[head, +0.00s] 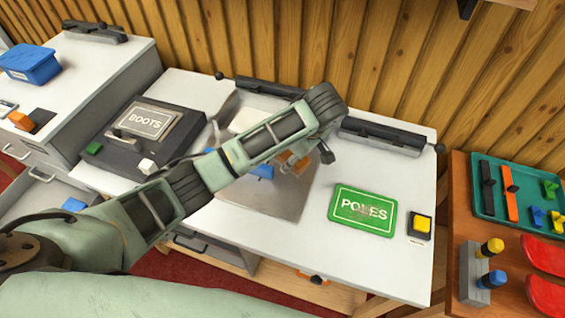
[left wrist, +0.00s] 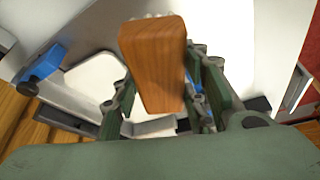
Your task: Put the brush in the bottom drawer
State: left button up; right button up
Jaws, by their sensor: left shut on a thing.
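The brush (head: 287,158) shows in the head view as a small orange-brown patch below my left wrist, over the middle of the white bench. In the left wrist view its brown wooden block (left wrist: 155,65) sits between the fingers of my left gripper (left wrist: 165,95), with pale bristle tips at the far end. My left gripper is shut on it; the arm hides part of the grip in the head view. An open drawer (head: 40,196) sticks out of the grey cabinet at the left, with a blue thing inside. I cannot tell whether it is the bottom one. My right gripper is not in view.
A BOOTS box (head: 148,122) stands left on the bench, beside a metal sheet (head: 285,200). A green POLES plate (head: 363,210) lies right. A blue bin (head: 30,64) stands on the cabinet. A wooden side table (head: 462,185) holds a teal tray.

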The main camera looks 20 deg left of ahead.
pick_arm(q)
jog(key=w+a+f, duration=0.2)
jog(key=w, duration=0.1)
jog(key=shift+w+a+f+p, duration=0.1)
jog(key=shift+w+a+p, duration=0.1)
jog(key=shift+p, duration=0.1)
jog(key=shift+f+p, duration=0.35)
jog(key=shift+f, duration=1.65)
jog(key=shift+d+f, duration=0.1)
jog(key=o, duration=0.9)
jog(key=shift+o, duration=0.2)
